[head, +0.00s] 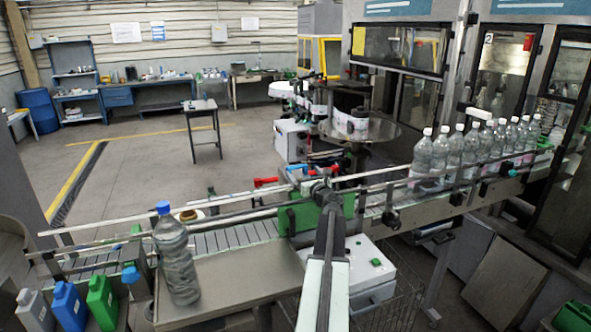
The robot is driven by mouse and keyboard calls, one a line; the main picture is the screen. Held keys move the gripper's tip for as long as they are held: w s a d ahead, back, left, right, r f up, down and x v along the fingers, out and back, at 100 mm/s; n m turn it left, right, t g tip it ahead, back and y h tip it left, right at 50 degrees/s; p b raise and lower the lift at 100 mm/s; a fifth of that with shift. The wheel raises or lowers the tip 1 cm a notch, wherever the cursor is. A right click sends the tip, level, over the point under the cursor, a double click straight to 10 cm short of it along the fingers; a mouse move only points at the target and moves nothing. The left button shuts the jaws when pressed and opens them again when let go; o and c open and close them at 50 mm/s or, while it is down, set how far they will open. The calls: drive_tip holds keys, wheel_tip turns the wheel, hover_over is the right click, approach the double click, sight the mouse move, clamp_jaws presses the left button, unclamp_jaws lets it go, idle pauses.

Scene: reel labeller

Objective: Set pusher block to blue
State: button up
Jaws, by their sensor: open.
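My arm reaches up from the bottom middle, and my gripper (323,190) is at its far end, small and dark, over the conveyor beside the labelling unit. It is open, with nothing visible between its jaws. A green plate (298,218) stands across the conveyor beside the gripper. I cannot tell which part is the pusher block. My arm and gripper hide some of this area, and contact cannot be told.
The conveyor (235,236) runs between metal rails, with clear bottles (440,150) queued at right. A large blue-capped bottle (176,258) stands on the metal shelf (235,285) at left. Coloured jugs (70,305) are at lower left. A white control box (370,272) sits below the conveyor.

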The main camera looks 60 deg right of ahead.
sight(298, 167)
drive_tip(key=x, duration=0.7)
drive_tip(key=shift+w+d, duration=0.2)
drive_tip(key=shift+w, duration=0.1)
